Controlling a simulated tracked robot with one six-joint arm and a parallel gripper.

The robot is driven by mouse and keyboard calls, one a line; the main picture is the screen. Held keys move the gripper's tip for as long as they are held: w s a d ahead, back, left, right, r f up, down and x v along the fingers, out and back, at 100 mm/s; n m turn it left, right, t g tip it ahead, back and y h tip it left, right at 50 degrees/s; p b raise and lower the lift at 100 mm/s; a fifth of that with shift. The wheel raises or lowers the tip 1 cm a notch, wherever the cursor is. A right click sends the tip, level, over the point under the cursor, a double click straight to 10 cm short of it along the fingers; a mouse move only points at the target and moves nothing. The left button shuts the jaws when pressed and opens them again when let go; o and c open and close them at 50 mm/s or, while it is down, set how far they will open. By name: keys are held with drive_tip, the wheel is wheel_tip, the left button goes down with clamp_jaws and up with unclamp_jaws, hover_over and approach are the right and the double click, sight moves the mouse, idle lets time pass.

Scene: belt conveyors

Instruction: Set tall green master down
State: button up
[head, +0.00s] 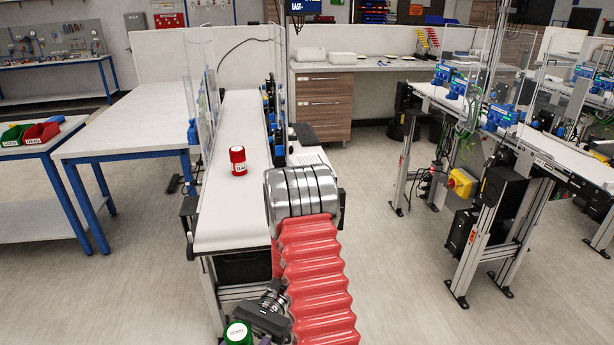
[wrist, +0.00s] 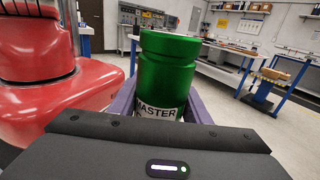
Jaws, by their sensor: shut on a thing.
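The tall green master (wrist: 166,72) is a metallic green cylinder with a lid-like top and a white label reading "MASTER". My gripper (wrist: 160,100) is shut on it, with a purple finger at either side of its body. In the wrist view it stands upright between the fingers, and its lower end is hidden behind the gripper body. In the head view only its white-topped end (head: 238,333) shows at the bottom edge, beside my gripper (head: 252,331). It is held off to the front of the near conveyor's end, over the floor as seen there.
A red can (head: 239,161) stands on the near conveyor belt (head: 226,221); the belt's near end is bare. Clear panels and blue sensors line the belt. Another conveyor (head: 540,145) stands right.

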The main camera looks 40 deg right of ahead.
drive_tip(key=s+d+f+n+g+h, duration=0.45)
drive_tip(key=s+n+g+h, duration=0.55)
drive_tip(key=n+g+h, duration=0.3)
drive_tip(key=w+d+n+t+h, duration=0.6)
drive_tip(key=d+n+h, duration=0.35)
drive_tip(key=h, duration=0.75)
drive_tip(key=w+a+n+t+h, duration=0.3)
drive_tip(key=w+n+t+h, duration=0.2)
drive_tip(key=w+n+t, duration=0.7)
drive_tip(key=w+a+f+n+t+y, duration=0.1)
drive_tip(key=w+a+n+t+y, duration=0.3)
drive_tip(key=w+a+t, duration=0.8)
drive_tip(key=shift+w+a+n+t, duration=0.3)
drive_tip(key=shift+a+n, duration=0.1)
drive_tip(key=shift+n, duration=0.25)
